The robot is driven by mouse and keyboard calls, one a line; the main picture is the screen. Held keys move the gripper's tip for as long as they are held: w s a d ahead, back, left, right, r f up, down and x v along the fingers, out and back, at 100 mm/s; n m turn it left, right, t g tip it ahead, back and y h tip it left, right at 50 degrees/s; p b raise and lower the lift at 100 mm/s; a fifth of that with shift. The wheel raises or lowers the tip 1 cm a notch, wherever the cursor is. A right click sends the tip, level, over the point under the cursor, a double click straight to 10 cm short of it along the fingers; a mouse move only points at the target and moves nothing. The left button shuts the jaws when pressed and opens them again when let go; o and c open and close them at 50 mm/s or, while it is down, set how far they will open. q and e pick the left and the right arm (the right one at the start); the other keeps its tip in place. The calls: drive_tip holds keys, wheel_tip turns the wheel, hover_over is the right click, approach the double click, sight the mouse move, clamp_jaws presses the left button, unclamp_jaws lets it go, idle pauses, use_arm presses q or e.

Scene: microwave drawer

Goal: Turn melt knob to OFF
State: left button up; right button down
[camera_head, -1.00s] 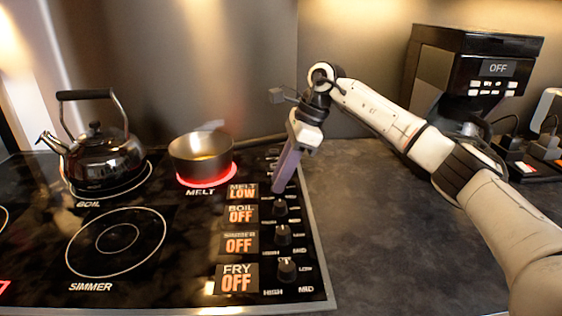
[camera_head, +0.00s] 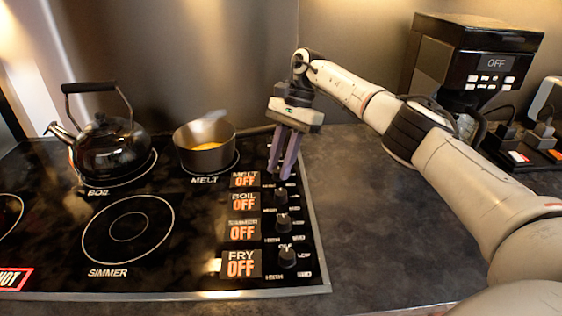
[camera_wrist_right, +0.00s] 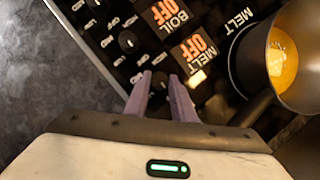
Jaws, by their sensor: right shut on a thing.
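The melt display (camera_head: 245,179) reads OFF; it also shows in the right wrist view (camera_wrist_right: 197,49). My right gripper (camera_head: 280,176) reaches down to the back of the knob column, its two purple fingers a little apart. It is shut on the melt knob, which is mostly hidden between the fingertips (camera_wrist_right: 160,76). The melt burner under the pot (camera_head: 204,157) shows no red glow. My left gripper is not in view.
A black kettle (camera_head: 110,150) stands on the boil burner. The boil knob (camera_head: 281,196), simmer knob (camera_head: 283,222) and fry knob (camera_head: 287,256) lie in front of my gripper. A coffee machine (camera_head: 470,65) stands at the back right. The counter (camera_head: 370,230) is clear.

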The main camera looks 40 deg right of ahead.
drive_tip(key=shift+n, duration=0.3)
drive_tip(key=c, duration=1.5)
unclamp_jaws()
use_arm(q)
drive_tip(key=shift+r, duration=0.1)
use_arm(e)
drive_tip(key=shift+r, duration=0.1)
